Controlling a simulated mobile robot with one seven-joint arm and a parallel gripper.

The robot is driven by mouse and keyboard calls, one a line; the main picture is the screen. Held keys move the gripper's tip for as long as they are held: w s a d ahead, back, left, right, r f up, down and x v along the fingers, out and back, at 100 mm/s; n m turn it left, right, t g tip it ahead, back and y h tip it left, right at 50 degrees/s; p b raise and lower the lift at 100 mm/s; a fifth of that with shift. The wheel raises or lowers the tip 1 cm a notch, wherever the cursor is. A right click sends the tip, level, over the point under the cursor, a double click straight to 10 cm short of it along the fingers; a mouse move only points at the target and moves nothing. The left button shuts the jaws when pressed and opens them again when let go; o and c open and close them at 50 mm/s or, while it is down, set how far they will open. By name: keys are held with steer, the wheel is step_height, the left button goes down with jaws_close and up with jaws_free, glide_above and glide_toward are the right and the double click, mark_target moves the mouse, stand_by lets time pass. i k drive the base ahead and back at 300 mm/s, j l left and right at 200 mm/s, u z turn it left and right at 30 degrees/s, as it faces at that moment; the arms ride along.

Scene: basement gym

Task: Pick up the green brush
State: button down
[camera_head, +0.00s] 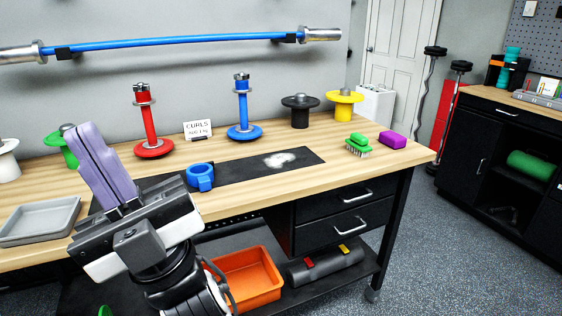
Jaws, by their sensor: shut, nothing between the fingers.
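The green brush (359,142) lies on the wooden bench top near its right end, green back up and pale bristles below. A purple block (393,138) lies just right of it, close beside it. My gripper (86,132) is at the left of the view, far from the brush. Its long lavender fingers point up and are closed together with nothing between them. The gripper and wrist hide part of the bench and the dark mat.
A dark mat (235,162) with a white powdery patch lies left of the brush, with a blue clamp-like ring (200,177) at its edge. Red (153,148), blue (244,132), black (300,118) and yellow (343,112) stands line the back. A grey tray (38,220) sits left.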

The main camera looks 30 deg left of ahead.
mark_target(357, 143)
steer(key=i+j, duration=1.2)
